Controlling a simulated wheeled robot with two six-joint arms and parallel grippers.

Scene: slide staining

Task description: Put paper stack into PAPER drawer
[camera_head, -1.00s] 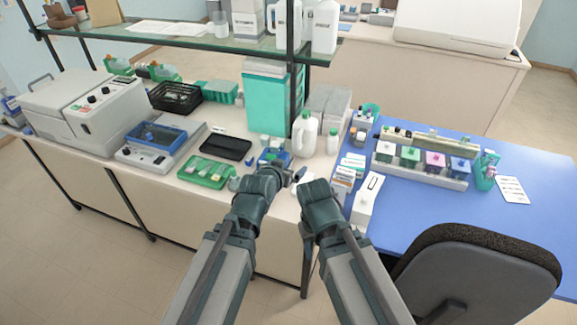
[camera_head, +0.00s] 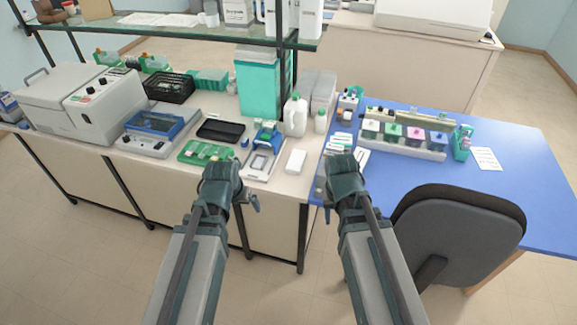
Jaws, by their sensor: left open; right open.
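No item is clearly marked as the paper stack. White paper sheets (camera_head: 160,19) lie on the glass shelf at the upper left, and a printed sheet (camera_head: 487,159) lies on the blue table. No drawer labelled PAPER can be made out. My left gripper (camera_head: 252,200) is at the front edge of the bench, in front of the green tray, and is open. My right gripper (camera_head: 327,188) is open beside the seam between bench and blue table. It partly hides small boxes and white cards (camera_head: 361,157) behind it. Neither gripper visibly holds anything.
A black chair (camera_head: 455,215) stands at the right, against the blue table (camera_head: 530,190). The bench holds a green tray (camera_head: 190,152), a white device (camera_head: 258,168), a white jug (camera_head: 295,117) and a teal bin (camera_head: 258,90). The floor at the lower left is clear.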

